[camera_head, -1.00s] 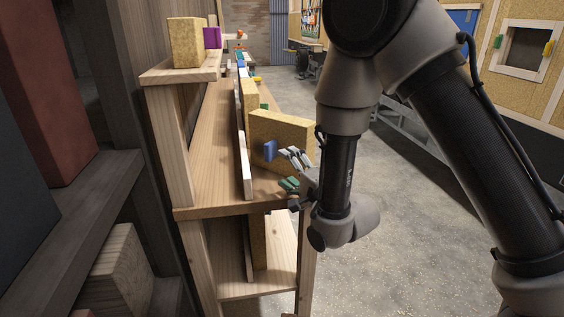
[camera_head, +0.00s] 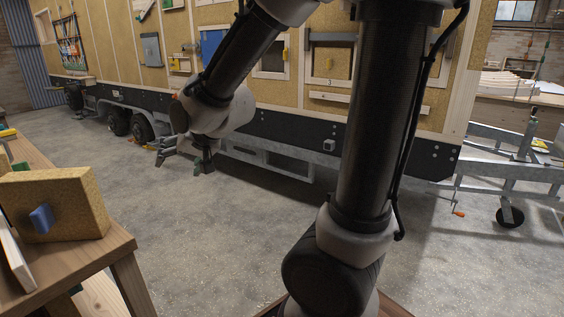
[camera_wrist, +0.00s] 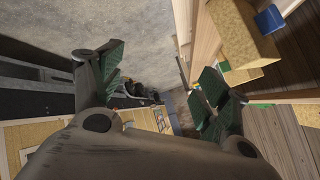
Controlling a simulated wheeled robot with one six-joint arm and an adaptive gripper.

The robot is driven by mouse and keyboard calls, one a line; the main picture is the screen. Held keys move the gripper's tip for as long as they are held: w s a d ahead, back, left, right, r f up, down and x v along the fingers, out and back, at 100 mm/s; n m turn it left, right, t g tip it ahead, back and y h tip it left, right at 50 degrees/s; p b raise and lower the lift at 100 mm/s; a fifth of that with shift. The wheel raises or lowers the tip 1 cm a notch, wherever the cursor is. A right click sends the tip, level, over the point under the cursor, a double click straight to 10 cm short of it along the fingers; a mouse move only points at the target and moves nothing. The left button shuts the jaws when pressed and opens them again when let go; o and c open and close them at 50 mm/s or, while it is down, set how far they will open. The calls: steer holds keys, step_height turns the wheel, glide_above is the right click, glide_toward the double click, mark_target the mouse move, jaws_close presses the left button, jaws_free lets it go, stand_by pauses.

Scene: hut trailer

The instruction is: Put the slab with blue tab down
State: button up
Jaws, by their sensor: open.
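The slab with blue tab (camera_head: 62,205) is a thick tan particle-board block standing on edge on the wooden shelf at the left in the head view. Its blue tab (camera_head: 42,219) sticks out of the face turned toward me. In the wrist view the slab (camera_wrist: 236,28) shows at the upper right with the tab (camera_wrist: 269,19). My gripper (camera_wrist: 158,88) is open in the wrist view, with green pads wide apart and nothing between them. The slab lies outside the jaws. In the head view my gripper (camera_head: 203,165) is apart from the slab, over the floor side.
The wooden shelf (camera_head: 75,258) has a white board (camera_head: 14,262) leaning beside the slab. The trailer wall (camera_head: 330,100) with its wheels and metal frame runs across the back. Open concrete floor (camera_head: 190,245) lies between shelf and trailer.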

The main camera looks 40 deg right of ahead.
steer(key=s+d+r+n+g+h, duration=0.1)
steer(key=s+d+r+n+g, duration=0.1)
steer(key=s+d, duration=0.5)
steer(key=s+d+r+n+g+h, duration=0.2)
steer(key=s+d, duration=0.5)
steer(key=s, duration=0.9)
steer(key=shift+s+d+g, duration=0.15)
steer(key=shift+s+g, duration=0.1)
steer(key=shift+g, duration=0.25)
